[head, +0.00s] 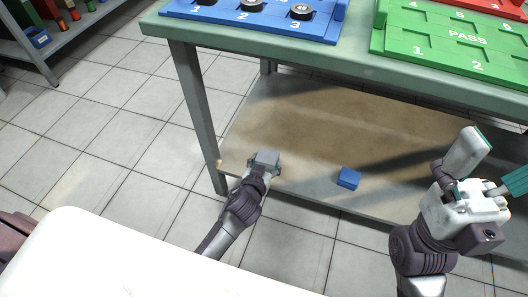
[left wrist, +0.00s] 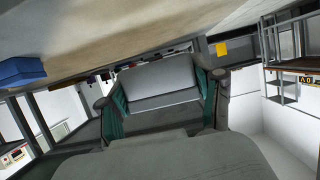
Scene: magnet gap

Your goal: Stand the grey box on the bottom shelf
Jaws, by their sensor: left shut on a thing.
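The grey box (head: 266,157) is between the fingers of my left gripper (head: 264,163), at the front edge of the bottom shelf (head: 320,125), left of the middle. In the left wrist view the grey box (left wrist: 158,82) fills the space between the teal finger pads, and my left gripper (left wrist: 162,100) is shut on it. I cannot tell whether the box touches the shelf. My right gripper (head: 500,160) is at the right, its fingers spread and nothing between them.
A blue box (head: 348,178) stands near the shelf's front edge, right of the grey box; it also shows in the left wrist view (left wrist: 20,72). A table leg (head: 198,110) stands to the left. The tabletop carries a blue board (head: 250,20) and a green board (head: 450,45). The shelf behind is bare.

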